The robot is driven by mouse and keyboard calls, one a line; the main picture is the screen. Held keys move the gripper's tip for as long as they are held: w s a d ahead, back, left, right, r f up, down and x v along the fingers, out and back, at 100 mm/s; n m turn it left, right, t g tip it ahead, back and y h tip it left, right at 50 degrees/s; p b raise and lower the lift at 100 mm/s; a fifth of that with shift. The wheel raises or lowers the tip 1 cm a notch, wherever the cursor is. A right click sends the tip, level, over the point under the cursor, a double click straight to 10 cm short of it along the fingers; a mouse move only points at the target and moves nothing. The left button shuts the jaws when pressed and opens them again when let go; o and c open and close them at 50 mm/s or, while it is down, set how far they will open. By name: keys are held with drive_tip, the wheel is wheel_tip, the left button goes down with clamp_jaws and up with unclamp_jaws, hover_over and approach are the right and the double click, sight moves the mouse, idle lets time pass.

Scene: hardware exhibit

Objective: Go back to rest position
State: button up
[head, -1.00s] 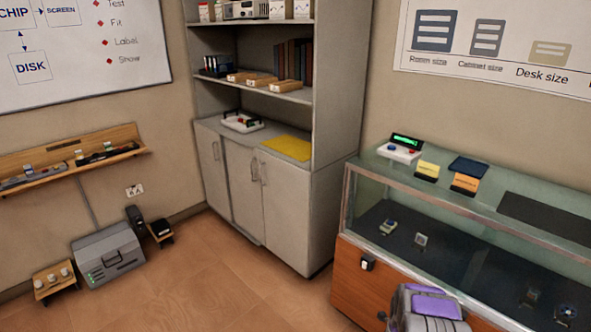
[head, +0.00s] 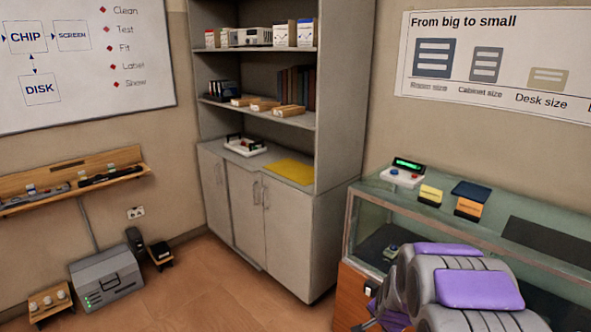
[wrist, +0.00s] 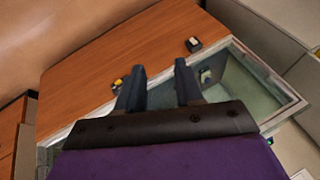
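My gripper (wrist: 158,82) shows in the wrist view with its two dark fingers apart. Nothing is seen between the fingers. Beyond them lie the wooden front (wrist: 120,55) and glass part of the display case. In the head view, my grey and purple arm is folded at the lower right, in front of the display case (head: 351,287), and hides part of its front and inside. My fingers are not clear in the head view.
A tall grey cabinet (head: 265,215) stands in the back corner. A grey box (head: 106,278) sits on the floor at left, below a wooden wall shelf (head: 75,180). A device with a green display (head: 403,174) is on the case top. The middle floor is clear.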

drive_tip(key=s+a+r+n+g, duration=0.2)
drive_tip(key=s+r, duration=0.3)
drive_tip(key=s, duration=0.8)
drive_tip(key=s+a+r+n+g, duration=0.3)
drive_tip(key=s+a+r+n, duration=0.1)
drive_tip(key=s, duration=0.9)
drive_tip(key=s+a+r+n+g+y, duration=0.1)
drive_tip(key=s+r+n, duration=0.4)
drive_tip(key=s, duration=0.9)
drive_tip(key=shift+a+r+g, duration=0.3)
drive_tip(key=shift+a+g, duration=0.4)
drive_tip(key=shift+a, duration=0.3)
